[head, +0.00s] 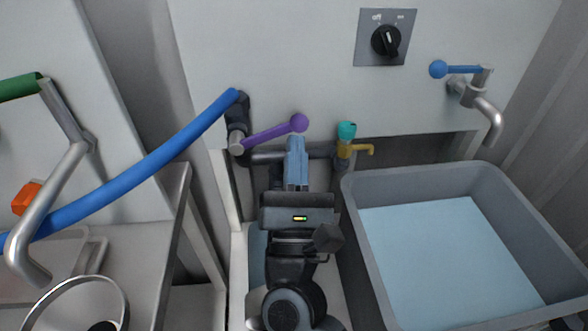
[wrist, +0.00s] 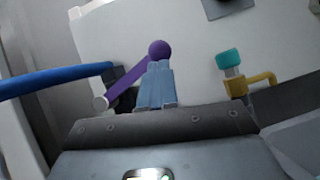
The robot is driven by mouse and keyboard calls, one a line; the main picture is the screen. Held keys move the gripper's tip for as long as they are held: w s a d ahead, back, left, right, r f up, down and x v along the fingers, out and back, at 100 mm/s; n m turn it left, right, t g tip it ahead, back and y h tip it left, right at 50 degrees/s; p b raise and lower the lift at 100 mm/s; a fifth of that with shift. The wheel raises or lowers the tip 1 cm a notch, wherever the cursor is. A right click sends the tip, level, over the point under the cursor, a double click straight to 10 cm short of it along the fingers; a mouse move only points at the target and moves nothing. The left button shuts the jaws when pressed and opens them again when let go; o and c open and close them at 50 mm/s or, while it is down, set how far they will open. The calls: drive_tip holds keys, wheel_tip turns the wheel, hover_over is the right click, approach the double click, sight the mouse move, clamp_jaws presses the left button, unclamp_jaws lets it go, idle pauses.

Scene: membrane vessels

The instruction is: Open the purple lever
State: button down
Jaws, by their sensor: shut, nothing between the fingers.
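The purple lever (head: 272,132) is a bar with a ball knob at its right end, mounted on a dark valve at the wall. It slants up to the right from its grey pivot. My gripper (head: 297,142) is shut and empty, with its blue fingertips just below the ball in the head view. In the wrist view the purple lever (wrist: 130,79) runs up to its ball, and my gripper's fingertips (wrist: 158,64) overlap the ball's lower edge. I cannot tell whether they touch it. The fingers hide part of the lever and the pipe behind.
A blue hose (head: 140,172) runs from the valve to the left. A yellow tap (head: 350,149) with a teal knob (head: 347,130) stands close on the right. A grey basin (head: 480,180) with pale blue liquid is at the right. A black rotary switch (head: 386,40) is on the wall above.

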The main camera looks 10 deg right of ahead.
sight(284, 126)
drive_tip(key=r+n+y, duration=0.1)
drive_tip(key=n+y, duration=0.2)
drive_tip(key=n, duration=0.1)
drive_tip(key=a+r+n+y, duration=0.1)
drive_tip(key=r+n+y, duration=0.1)
drive_tip(key=n+y, duration=0.1)
drive_tip(key=r+n+g+y, duration=0.1)
drive_tip(key=r+n+y, duration=0.1)
drive_tip(key=n, duration=0.4)
drive_tip(key=shift+a+r+y+b, duration=0.1)
drive_tip(key=shift+a+y+b, duration=0.25)
drive_tip(key=shift+y, duration=0.45)
drive_tip(key=shift+a+r+n+g+y+p, duration=0.45)
drive_tip(key=shift+a+n+g+y+p, duration=0.35)
drive_tip(key=shift+n, duration=0.75)
drive_tip(key=shift+a+r+n+g+y+p, duration=0.5)
drive_tip(key=shift+n+g+p, duration=0.45)
drive_tip(key=shift+n, duration=0.65)
drive_tip(key=shift+a+r+n+g+y+p, duration=0.6)
drive_tip(key=shift+n+p, duration=0.45)
drive_tip(key=shift+n, duration=0.5)
drive_tip(key=shift+f, duration=0.2)
